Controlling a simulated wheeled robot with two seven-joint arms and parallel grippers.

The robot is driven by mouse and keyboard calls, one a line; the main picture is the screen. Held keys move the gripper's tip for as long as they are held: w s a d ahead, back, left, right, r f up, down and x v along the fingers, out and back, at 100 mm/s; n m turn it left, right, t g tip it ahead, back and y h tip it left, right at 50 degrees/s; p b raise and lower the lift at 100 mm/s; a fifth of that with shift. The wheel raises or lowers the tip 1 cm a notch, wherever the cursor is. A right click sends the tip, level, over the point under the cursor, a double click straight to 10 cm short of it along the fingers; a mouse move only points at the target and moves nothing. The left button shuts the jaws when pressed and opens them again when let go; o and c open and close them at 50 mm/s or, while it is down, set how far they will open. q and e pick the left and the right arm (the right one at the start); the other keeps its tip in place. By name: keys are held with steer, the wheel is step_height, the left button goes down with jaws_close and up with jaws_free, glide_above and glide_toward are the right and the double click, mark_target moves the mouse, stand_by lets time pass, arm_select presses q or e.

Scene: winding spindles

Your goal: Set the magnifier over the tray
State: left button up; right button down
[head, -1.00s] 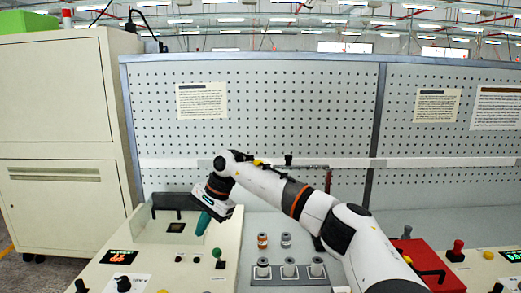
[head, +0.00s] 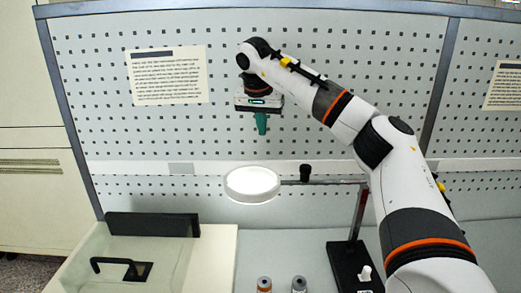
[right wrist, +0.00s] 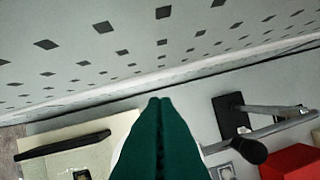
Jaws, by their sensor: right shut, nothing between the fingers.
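The magnifier has a round bright lens (head: 252,184) on a horizontal rod with a black knob (head: 305,173), joined to an upright post (head: 357,212) on a black base (head: 340,262). The lens hangs level, to the left of the post. In the right wrist view the knob (right wrist: 249,150) and rod are right of my fingers. My right gripper (head: 261,128) has green fingers, shut and empty, pointing down. It appears above the lens in the head view, apart from it. My left gripper is not in view.
A cream console (head: 205,255) with a black bar (head: 152,224) and a black handle stands at the lower left. An orange spool (head: 264,284) and a grey spool (head: 298,284) are at the bottom edge. A pegboard wall (head: 210,125) closes the back. A red box (right wrist: 290,162) is at the right.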

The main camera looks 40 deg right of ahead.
step_height(320, 180, down, 9)
steer(key=p, duration=0.3)
steer(key=shift+s+a, duration=0.4)
steer(key=shift+s, duration=0.05)
stand_by(0.3)
steer(key=shift+f, duration=0.1)
